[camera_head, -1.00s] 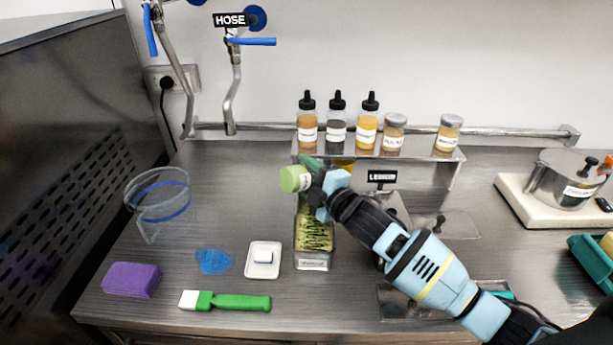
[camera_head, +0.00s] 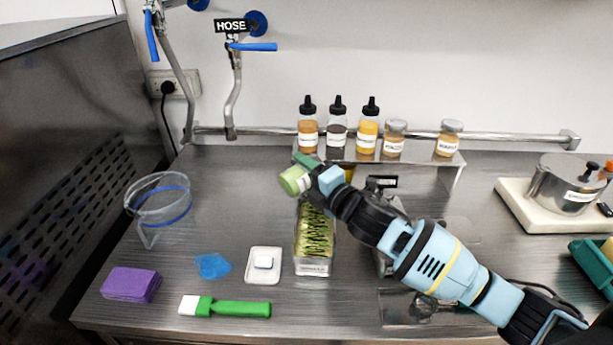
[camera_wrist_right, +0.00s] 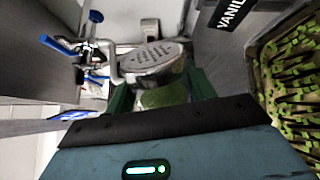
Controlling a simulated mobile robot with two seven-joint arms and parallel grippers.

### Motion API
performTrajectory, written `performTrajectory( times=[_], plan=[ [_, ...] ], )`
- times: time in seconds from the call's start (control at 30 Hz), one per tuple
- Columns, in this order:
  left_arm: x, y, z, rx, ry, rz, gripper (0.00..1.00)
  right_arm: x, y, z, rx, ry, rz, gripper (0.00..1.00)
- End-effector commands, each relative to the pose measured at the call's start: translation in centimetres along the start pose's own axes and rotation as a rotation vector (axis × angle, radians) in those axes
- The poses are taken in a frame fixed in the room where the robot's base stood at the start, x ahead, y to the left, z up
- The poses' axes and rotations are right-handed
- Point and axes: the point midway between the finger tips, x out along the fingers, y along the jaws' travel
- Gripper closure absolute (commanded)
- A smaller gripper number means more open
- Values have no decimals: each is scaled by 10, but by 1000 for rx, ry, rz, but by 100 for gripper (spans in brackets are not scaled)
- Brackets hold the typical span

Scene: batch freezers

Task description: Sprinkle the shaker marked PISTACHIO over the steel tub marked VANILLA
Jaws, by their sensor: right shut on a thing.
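My right gripper (camera_head: 308,174) is shut on a shaker (camera_head: 293,181) with green contents and a pale label, tilted over the back part of the steel tub (camera_head: 313,268). In the right wrist view the shaker's perforated grey lid (camera_wrist_right: 152,60) shows between the green fingers (camera_wrist_right: 160,92). The shaker's label is not readable. The tub has dark and green flecks across its contents; it also shows in the right wrist view (camera_wrist_right: 253,75), beside a black sign (camera_wrist_right: 232,12) reading "VANIL", cut off. My left gripper is not in view.
A rack (camera_head: 455,172) behind holds several bottles and jars. A white dish (camera_head: 263,277), blue cloth (camera_head: 213,265), purple sponge (camera_head: 131,284) and green-handled scraper (camera_head: 228,307) lie left of the tub. A lidded pot (camera_head: 566,183) stands at right on a white board (camera_head: 515,208).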

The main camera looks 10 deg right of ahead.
Motion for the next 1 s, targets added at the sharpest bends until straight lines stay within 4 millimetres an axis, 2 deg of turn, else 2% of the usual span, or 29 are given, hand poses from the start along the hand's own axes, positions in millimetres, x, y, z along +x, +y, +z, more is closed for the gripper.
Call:
performTrajectory(
  times=[0.43,1.0],
  plan=[
    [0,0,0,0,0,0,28,0,4,1,-44,-1,2,70],
    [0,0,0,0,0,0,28,0,28,6,-362,-1,1,70]
  ],
)
